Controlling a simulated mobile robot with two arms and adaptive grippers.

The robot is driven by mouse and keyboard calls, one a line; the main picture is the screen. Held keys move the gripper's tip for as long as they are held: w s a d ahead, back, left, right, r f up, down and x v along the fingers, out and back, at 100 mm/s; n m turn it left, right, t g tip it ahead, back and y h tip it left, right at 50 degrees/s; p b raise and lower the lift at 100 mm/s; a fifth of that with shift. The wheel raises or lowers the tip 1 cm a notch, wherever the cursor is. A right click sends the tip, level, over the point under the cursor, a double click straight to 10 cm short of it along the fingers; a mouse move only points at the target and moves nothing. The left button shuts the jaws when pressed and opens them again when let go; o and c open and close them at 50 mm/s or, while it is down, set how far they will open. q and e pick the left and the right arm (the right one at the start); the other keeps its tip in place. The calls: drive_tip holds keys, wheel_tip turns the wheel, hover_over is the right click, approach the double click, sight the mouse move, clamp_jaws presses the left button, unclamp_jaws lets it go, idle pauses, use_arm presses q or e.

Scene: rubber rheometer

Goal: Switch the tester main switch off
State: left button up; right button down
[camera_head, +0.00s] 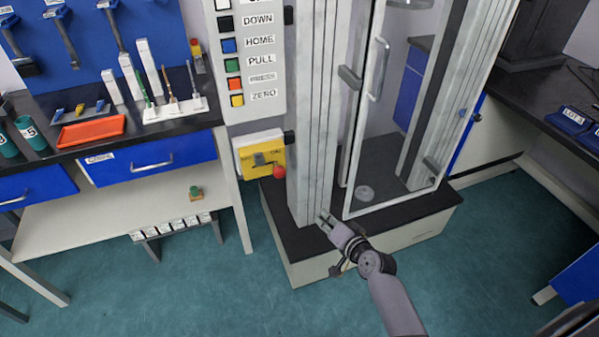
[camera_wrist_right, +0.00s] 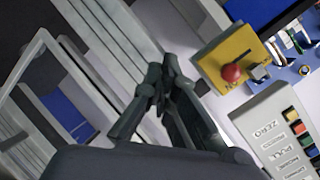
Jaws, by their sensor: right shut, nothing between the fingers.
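The tester main switch is on a yellow box (camera_head: 250,149) with a grey lever or knob (camera_head: 262,159) and a red ball-like knob (camera_head: 279,171), low on the left of the tester column. My left gripper is not in view.
The pale tester column (camera_head: 310,110) stands on a black-topped base (camera_head: 285,235). A glass door with a handle (camera_head: 378,70) is to its right. A button panel (camera_head: 235,60) hangs above the box. A bench with blue drawers (camera_head: 150,160) is at left. Green floor in front is clear.

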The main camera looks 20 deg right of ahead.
sight(278, 168)
wheel_tip(278, 168, up, 12)
drive_tip(key=w+d+m+t, duration=0.1)
drive_tip(key=w+t, duration=0.1)
drive_tip(key=t, duration=0.1)
drive_tip(key=shift+d+r+y, duration=0.2)
drive_tip(key=shift+y, duration=0.1)
drive_tip(key=shift+w, duration=0.15)
drive_tip(key=w+a+f, duration=0.3)
drive_tip(key=w+a, duration=0.2)
drive_tip(key=w, duration=0.4)
drive_tip(key=shift+w, duration=0.4)
drive_tip(key=shift+a, duration=0.1)
